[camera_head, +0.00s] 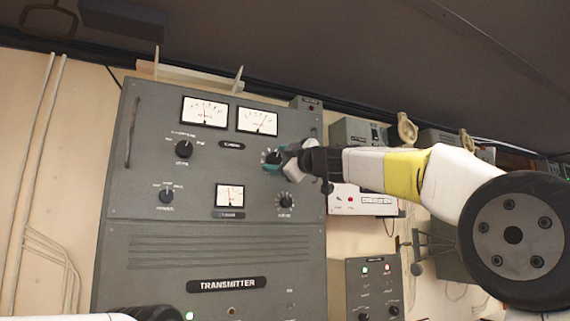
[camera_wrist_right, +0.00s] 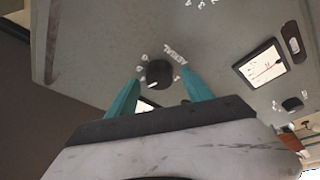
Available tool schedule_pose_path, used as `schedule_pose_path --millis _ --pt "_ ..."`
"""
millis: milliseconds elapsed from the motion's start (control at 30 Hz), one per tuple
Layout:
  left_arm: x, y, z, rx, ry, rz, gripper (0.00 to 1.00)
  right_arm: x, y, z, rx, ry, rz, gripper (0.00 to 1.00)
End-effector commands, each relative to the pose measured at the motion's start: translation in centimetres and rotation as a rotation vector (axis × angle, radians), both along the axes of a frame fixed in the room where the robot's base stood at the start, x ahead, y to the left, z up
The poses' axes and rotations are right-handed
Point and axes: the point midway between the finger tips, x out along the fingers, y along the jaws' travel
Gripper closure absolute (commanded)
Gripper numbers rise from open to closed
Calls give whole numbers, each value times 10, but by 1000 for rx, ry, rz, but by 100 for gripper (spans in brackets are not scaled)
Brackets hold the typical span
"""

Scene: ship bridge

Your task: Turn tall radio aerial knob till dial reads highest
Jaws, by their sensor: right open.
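The tall grey radio cabinet marked TRANSMITTER (camera_head: 215,242) faces me. Its black aerial knob (camera_wrist_right: 158,73) has a white pointer mark and the lettering AERIAL beside it. My right gripper (camera_head: 279,160) is open at this knob; its teal fingers stand on either side of it in the right wrist view (camera_wrist_right: 161,88). I cannot tell whether they touch it. The upper right dial (camera_head: 258,120) has its needle right of the middle. The upper left dial (camera_head: 205,111) has a red needle near the middle. A lower dial (camera_head: 230,196) also shows in the wrist view (camera_wrist_right: 262,65). My left gripper is not in view.
Other knobs sit on the panel: upper left (camera_head: 183,150), lower left (camera_head: 166,197) and lower right (camera_head: 285,201). A smaller grey box (camera_head: 374,290) with green and red lights stands right of the cabinet. A metal handle (camera_head: 133,131) runs along the panel's left edge.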

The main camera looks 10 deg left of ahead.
Motion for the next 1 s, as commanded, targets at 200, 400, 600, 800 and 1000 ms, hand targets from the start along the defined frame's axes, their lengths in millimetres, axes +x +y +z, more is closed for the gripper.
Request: schedule_pose_path --millis 200,400,600,800,1000 --pt "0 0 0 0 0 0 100 0 0 0 0 1 -1 40" --pt "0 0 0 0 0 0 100 0 0 0 0 1 -1 78" --pt "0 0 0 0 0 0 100 0 0 0 0 -1 -2 100" --pt "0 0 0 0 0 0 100 1 -1 0 -30 -18 -2 100" --pt "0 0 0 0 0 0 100 1 0 0 -117 -73 -1 100"
